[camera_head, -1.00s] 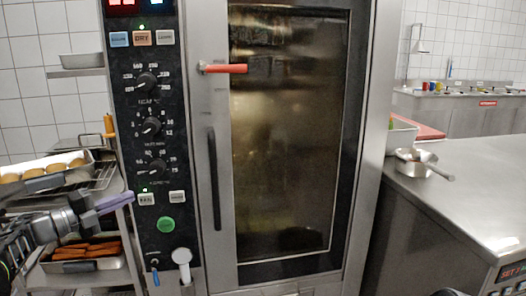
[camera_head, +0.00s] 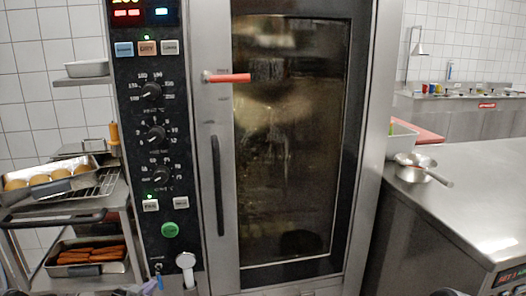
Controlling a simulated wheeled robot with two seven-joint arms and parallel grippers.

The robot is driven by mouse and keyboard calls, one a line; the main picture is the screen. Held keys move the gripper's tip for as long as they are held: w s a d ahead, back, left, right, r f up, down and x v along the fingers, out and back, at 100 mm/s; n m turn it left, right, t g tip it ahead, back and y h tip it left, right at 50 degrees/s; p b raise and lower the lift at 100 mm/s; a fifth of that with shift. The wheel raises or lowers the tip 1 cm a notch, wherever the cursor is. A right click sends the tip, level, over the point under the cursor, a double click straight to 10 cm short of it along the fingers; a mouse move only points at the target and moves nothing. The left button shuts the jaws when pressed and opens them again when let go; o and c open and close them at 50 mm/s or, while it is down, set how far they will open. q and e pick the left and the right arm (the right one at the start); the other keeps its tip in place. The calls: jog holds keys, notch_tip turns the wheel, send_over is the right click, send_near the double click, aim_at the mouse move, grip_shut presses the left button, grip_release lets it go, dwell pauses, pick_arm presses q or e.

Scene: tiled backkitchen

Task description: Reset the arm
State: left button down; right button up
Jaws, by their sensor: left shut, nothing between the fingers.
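My left gripper (camera_head: 148,287) is low at the bottom edge, in front of the lower left of the oven, with only a small purple-grey part showing. It is shut and empty, and it touches nothing that I can see. Most of my left arm is cut off below the frame. My right gripper is not in view; a small dark shape at the bottom edge right of centre is too cut off to identify. The tall oven (camera_head: 217,110) stands in the middle with its glass door shut and a red handle (camera_head: 228,78) pointing right.
At left, a rack holds a tray of round buns (camera_head: 40,181) above a tray of orange-brown sticks (camera_head: 90,255). Small colored items line a far counter.

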pick_arm(q)
jog(key=s+d+f+n+g+p, duration=0.2)
jog(key=s+d+f+n+g, duration=0.15)
jog(key=s+d+f, duration=0.55)
jog(key=s+d+f+n+g+p, duration=0.15)
jog(key=s+d+f+g, duration=0.35)
jog(key=s, duration=0.6)
jog(key=s+d+g+p, duration=0.1)
jog(key=s+d, duration=0.3)
jog(key=s, duration=0.3)
jog(key=s+d+g+h+p, duration=0.1)
jog(key=s+d, duration=0.3)
jog(key=s, duration=0.4)
jog(key=s+d+g+h+p, duration=0.1)
jog(key=s+d+g+p, duration=0.1)
jog(key=s+d, duration=0.3)
jog(key=s, duration=0.2)
jog(key=shift+s+r+n+g, duration=0.3)
jog(key=shift+s+g, duration=0.05)
jog(key=shift+w+d, duration=0.1)
